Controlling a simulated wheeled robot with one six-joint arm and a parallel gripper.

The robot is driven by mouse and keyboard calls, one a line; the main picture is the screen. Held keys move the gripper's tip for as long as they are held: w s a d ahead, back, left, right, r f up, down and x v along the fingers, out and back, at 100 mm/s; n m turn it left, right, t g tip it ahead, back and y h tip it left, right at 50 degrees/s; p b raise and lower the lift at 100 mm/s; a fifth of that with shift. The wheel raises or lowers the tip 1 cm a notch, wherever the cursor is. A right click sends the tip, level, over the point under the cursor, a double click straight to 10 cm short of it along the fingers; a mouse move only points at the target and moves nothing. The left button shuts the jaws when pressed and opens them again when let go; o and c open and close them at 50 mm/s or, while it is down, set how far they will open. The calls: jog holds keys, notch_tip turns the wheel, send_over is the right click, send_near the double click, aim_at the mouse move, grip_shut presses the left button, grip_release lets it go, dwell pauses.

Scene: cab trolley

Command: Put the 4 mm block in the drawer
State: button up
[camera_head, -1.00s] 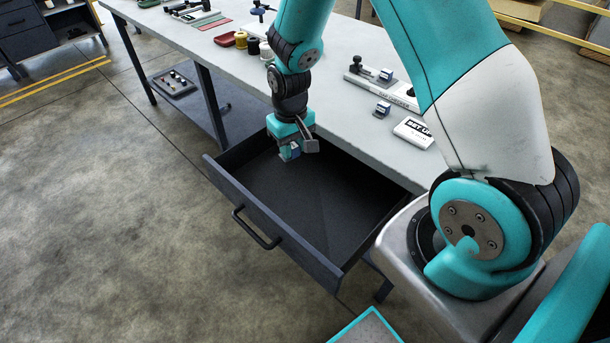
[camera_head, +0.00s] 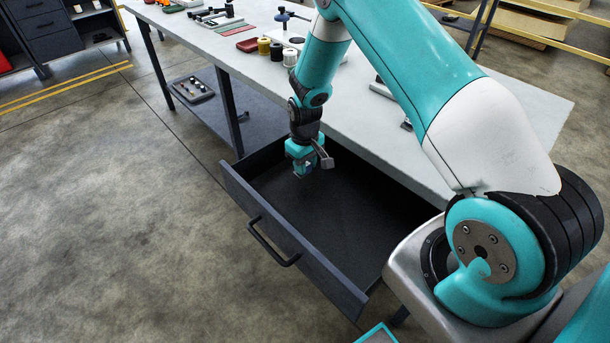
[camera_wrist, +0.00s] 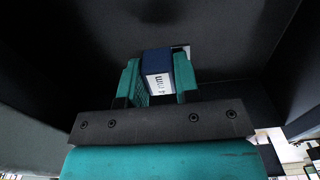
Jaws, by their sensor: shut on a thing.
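The 4 mm block (camera_wrist: 157,70) is dark blue with a white label face, on which dark lettering shows; I cannot read the full label. It sits between the two teal fingers of my gripper (camera_wrist: 158,85) in the wrist view. In the head view my gripper (camera_head: 304,172) is shut and points down inside the open drawer (camera_head: 290,241), near its far left corner. The drawer is dark, pulled out from under the bench, and its visible floor (camera_head: 345,215) is bare. I cannot tell whether the block touches the drawer floor.
The grey bench top (camera_head: 400,150) lies above and behind the drawer. A lower shelf at left holds a dark tray (camera_head: 192,89). The floor left of the drawer is clear.

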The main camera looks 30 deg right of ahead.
aim_at(305, 183)
jog(key=shift+f, duration=2.5)
jog(key=shift+f, duration=0.15)
jog(key=o, duration=1)
jog(key=shift+c, duration=0.2)
